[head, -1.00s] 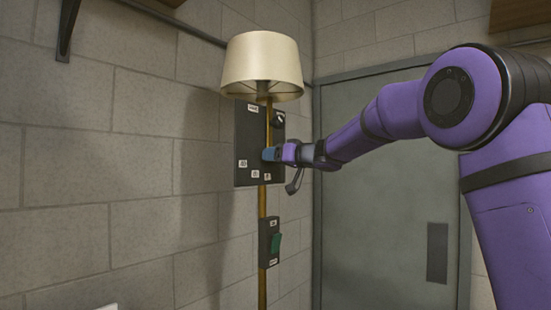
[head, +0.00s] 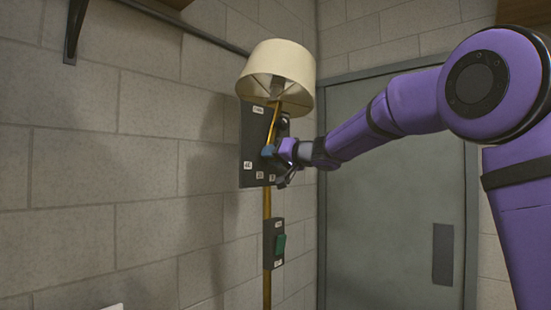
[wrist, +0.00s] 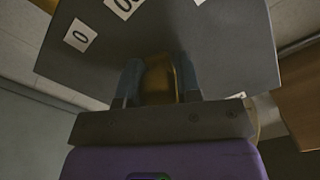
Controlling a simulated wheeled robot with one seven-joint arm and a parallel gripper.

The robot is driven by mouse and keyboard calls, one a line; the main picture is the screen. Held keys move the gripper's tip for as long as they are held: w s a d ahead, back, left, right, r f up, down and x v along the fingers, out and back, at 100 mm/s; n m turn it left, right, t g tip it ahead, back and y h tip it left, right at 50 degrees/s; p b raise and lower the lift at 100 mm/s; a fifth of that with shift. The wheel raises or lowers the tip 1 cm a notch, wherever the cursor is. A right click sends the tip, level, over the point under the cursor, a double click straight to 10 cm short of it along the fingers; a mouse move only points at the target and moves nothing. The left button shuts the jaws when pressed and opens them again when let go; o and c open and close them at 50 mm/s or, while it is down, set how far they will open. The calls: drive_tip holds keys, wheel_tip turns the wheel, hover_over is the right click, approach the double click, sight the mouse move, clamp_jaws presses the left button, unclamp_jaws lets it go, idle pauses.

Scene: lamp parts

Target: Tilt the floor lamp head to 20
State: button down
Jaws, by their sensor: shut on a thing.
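The floor lamp has a cream shade (head: 279,72) on a brass stem (head: 274,122), in front of a dark panel with small white labels (head: 251,140). The shade and upper stem lean to the right, and the shade's open underside shows at the lower left. The lower pole (head: 267,205) is upright. My gripper (head: 268,151) is at the stem just below the shade. In the wrist view, its blue fingers (wrist: 157,78) are shut on a brass piece of the lamp head (wrist: 158,77). Labels with a 0 (wrist: 80,35) show on the panel there; the other markings are too small or cut off to read.
A block wall (head: 120,180) stands behind and to the left. A grey door (head: 390,210) is to the right, behind my arm.

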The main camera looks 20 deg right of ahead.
drive_tip(key=shift+d, duration=0.1)
drive_tip(key=c, duration=0.8)
unclamp_jaws()
drive_tip(key=shift+c, duration=0.2)
drive_tip(key=v, duration=1)
drive_tip(key=shift+s+d, duration=0.25)
drive_tip(key=shift+s, duration=0.05)
